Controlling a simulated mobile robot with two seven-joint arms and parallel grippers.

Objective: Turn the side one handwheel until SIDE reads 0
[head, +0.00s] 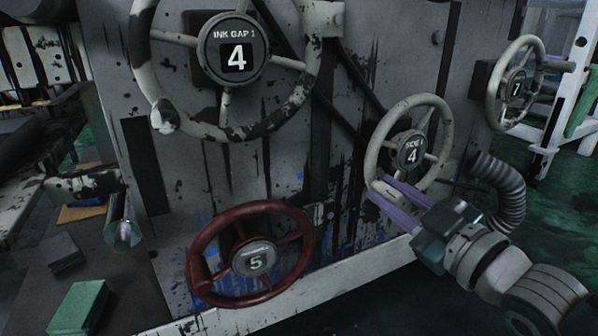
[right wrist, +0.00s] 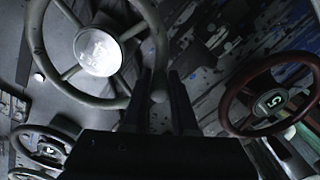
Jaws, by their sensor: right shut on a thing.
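The pale, worn handwheel (head: 441,118) stands right of centre in the head view. Its dark hub dial shows a 4; the small label above the number is too small to read surely. My right gripper (head: 382,187) reaches in from the lower right, and its purple fingers are at the lower left of this wheel's rim. In the right wrist view the same wheel (right wrist: 97,52) has its hub washed out by glare. There the fingers close around a small round knob (right wrist: 158,96) at the rim, partly hidden between them. My left gripper is not in view.
A large wheel marked INK GAP 1 (head: 236,55) reads 4 at the upper left. A dark red wheel (head: 254,258) reads 5 below. Another pale wheel (head: 515,88) reads 7 at the right. A ribbed hose (head: 505,190) curves close behind my right gripper.

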